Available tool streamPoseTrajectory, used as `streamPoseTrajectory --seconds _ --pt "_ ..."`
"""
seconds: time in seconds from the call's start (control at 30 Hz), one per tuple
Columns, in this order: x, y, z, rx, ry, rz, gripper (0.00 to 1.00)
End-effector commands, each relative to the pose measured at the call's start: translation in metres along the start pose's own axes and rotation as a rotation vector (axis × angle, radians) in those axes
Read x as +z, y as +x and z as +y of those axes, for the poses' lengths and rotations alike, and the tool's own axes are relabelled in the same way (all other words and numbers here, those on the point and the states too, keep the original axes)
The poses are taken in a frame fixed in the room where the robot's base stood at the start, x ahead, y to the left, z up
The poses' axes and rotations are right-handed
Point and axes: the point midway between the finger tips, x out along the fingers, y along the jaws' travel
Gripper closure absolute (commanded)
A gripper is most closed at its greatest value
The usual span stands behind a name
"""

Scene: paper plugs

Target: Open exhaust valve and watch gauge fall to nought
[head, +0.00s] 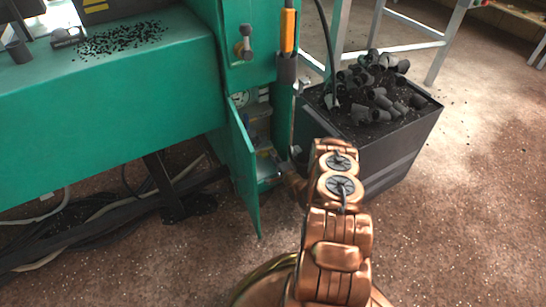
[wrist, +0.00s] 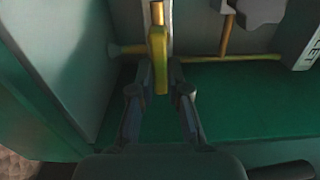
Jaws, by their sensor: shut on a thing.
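A yellow lever handle (wrist: 159,55), apparently the exhaust valve's, hangs upright in the wrist view, in line with a short brass pipe above it. My gripper (wrist: 160,75) is shut on its lower part, one finger on each side. In the head view my arm reaches into the open cabinet under the green machine, and the gripper is mostly hidden. A round white gauge (head: 241,98) shows in the cabinet's upper part, half behind the door edge; its needle is too small to read. The gauge is not in the wrist view.
The cabinet door (head: 243,175) stands open on the left. A dark bin (head: 365,158) heaped with grey plugs stands close right of my arm. A grey knob (wrist: 257,10) and brass pipe (wrist: 225,57) are right of the lever. Cables (head: 85,238) lie under the machine.

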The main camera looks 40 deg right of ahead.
Motion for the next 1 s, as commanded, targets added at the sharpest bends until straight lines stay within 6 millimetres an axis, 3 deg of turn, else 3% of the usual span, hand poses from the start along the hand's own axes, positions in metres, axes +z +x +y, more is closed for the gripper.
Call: streamPoseTrajectory --seconds 0.13,0.17,0.4,0.77,1.0 --pt "0.0 0.0 0.001 0.001 0.0 0.001 1.0" --pt "0.0 0.0 0.001 0.001 0.0 0.001 0.83" --pt "0.0 0.0 0.0 0.001 0.0 0.0 0.59" --pt "-0.001 -0.004 0.001 0.002 -0.001 0.001 0.59" --pt "-0.002 -0.036 0.0 0.002 0.001 0.003 0.59"
